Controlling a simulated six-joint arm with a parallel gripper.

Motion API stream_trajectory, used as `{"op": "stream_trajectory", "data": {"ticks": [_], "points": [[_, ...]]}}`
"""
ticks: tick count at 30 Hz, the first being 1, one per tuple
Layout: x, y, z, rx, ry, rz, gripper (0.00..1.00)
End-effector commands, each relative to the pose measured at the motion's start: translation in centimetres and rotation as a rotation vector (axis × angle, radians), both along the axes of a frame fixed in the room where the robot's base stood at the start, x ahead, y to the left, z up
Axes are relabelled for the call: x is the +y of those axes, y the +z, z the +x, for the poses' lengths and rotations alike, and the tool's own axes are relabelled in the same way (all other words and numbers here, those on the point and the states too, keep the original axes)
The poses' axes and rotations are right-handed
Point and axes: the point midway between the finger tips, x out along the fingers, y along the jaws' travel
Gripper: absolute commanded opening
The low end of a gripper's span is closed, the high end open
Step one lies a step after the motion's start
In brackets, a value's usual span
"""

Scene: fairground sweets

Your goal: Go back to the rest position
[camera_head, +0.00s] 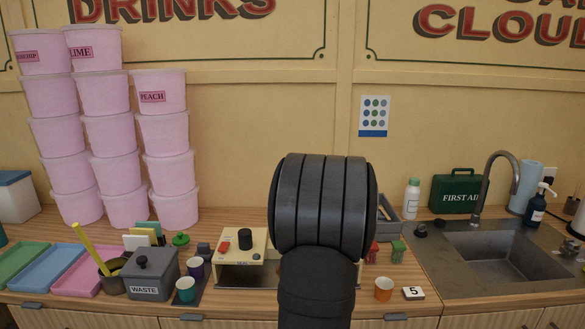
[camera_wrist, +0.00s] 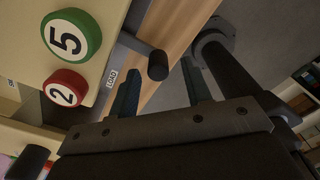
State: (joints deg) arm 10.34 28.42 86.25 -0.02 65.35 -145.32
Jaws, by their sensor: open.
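My gripper (camera_wrist: 160,72) shows in the wrist view with its two fingers apart and nothing between them. In the head view my dark arm stands in front of the counter's middle and hides the gripper. A cream machine (camera_wrist: 105,20) is close by on the left of the wrist view. It carries a green-rimmed disc marked 5 (camera_wrist: 67,40) and a red-rimmed disc marked 2 (camera_wrist: 64,88). A lever with a black knob (camera_wrist: 158,66) lies in line with the gap between the fingers; I cannot tell how far off it is.
In the head view a cream box with knobs (camera_head: 222,243) stands left of my arm. A WASTE bin (camera_head: 150,278), cups (camera_head: 186,290) and stacked pink tubs (camera_head: 165,135) are further left.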

Motion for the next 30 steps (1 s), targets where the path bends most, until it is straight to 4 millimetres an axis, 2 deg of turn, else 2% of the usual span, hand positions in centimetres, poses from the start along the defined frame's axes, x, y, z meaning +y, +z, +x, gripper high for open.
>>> {"op": "stream_trajectory", "data": {"ticks": [3,8,20,25,30], "points": [[0.0,-1.7,0.0,0.002,0.000,0.001,0.45],[0.0,-2.8,0.0,0.001,0.000,0.001,0.45],[0.3,-2.7,0.0,-0.001,0.000,0.001,0.45],[0.0,-1.7,0.1,-0.004,-0.001,-0.001,0.45],[0.0,1.1,0.1,-0.006,0.000,-0.001,0.45]]}}
